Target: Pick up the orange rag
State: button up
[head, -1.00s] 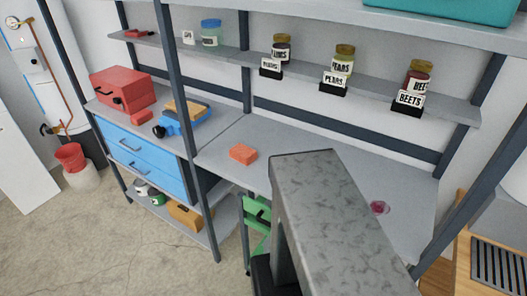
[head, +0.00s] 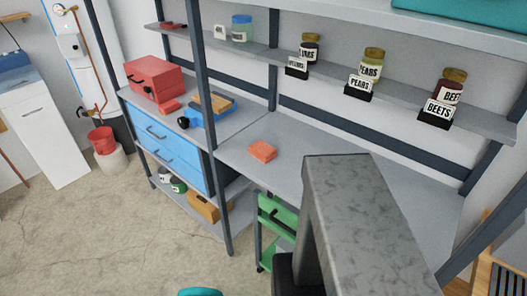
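The orange rag (head: 262,150) looks like a small folded orange block. It lies flat on the grey workbench top (head: 300,182), near the left end of that surface, with nothing on it. My gripper does not show in the head view. A large grey piece in the right foreground, likely part of my own body, hides much of the bench to the right of the rag.
Left of the rag stand a blue tool (head: 210,111), a red toolbox (head: 152,80) and blue drawers (head: 167,150). Labelled jars, among them pears (head: 366,72), line the shelf above. A green cart (head: 277,216) stands below. Floor (head: 110,225) at left is open.

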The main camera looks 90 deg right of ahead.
aim_at(261, 150)
jog(key=z, duration=1.1)
jog(key=i, duration=0.55)
jog(key=u, duration=0.1)
jog(key=k, duration=0.55)
jog(key=u, duration=0.05)
